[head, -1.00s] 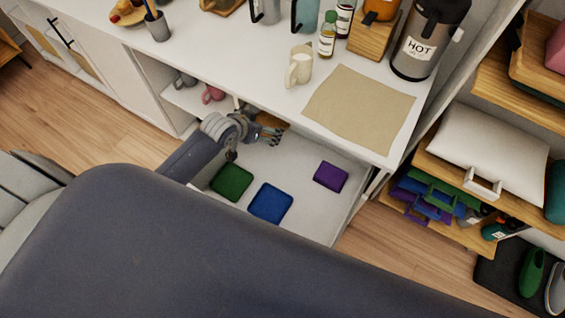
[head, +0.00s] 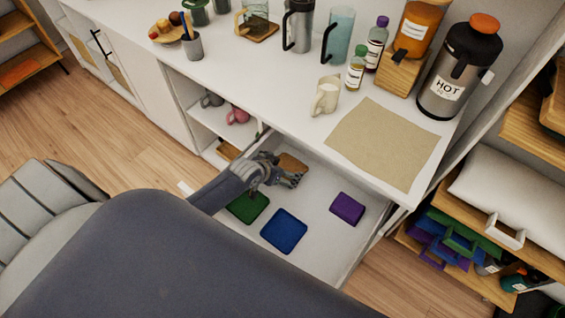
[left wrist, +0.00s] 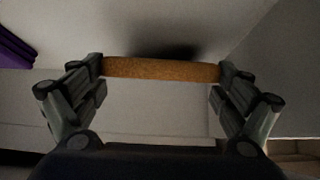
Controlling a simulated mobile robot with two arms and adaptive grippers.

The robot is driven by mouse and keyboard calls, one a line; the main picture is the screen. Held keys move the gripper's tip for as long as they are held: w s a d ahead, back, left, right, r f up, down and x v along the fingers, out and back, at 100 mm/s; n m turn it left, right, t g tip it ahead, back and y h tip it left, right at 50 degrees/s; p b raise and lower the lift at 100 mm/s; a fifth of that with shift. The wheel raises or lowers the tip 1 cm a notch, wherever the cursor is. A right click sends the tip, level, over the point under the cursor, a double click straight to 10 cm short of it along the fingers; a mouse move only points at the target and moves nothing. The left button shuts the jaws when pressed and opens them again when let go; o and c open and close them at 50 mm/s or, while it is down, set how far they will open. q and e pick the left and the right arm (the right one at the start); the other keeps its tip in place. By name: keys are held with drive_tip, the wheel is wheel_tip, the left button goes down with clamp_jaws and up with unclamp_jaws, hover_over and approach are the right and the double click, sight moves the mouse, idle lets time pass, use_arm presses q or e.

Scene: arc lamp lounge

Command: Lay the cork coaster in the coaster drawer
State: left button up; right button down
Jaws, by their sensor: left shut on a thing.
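The cork coaster (head: 291,162) is between the fingers of my left gripper (head: 290,180), over the back part of the open coaster drawer (head: 318,222). In the left wrist view the cork coaster (left wrist: 162,69) spans edge-on between both fingers, with a dark shadow beyond it on the pale drawer surface. I cannot tell whether it touches the drawer floor. A green coaster (head: 246,210), a blue coaster (head: 284,231) and a purple coaster (head: 347,208) lie in the drawer; my arm partly covers the green one. My right gripper is out of view.
The countertop above the drawer holds a beige mat (head: 385,143), a cream mug (head: 326,96) and a HOT flask (head: 460,75). A shelf with mugs (head: 237,115) is left of the drawer. Bare drawer floor shows between the cork and purple coasters.

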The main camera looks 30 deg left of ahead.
use_arm(q)
drive_tip(key=o, duration=0.7)
drive_tip(key=shift+f, duration=0.1)
drive_tip(key=shift+o, duration=0.2)
drive_tip(key=p+v, duration=0.1)
drive_tip(key=v, duration=1.1)
drive_tip(key=shift+r+p, duration=0.2)
drive_tip(key=shift+p, duration=0.2)
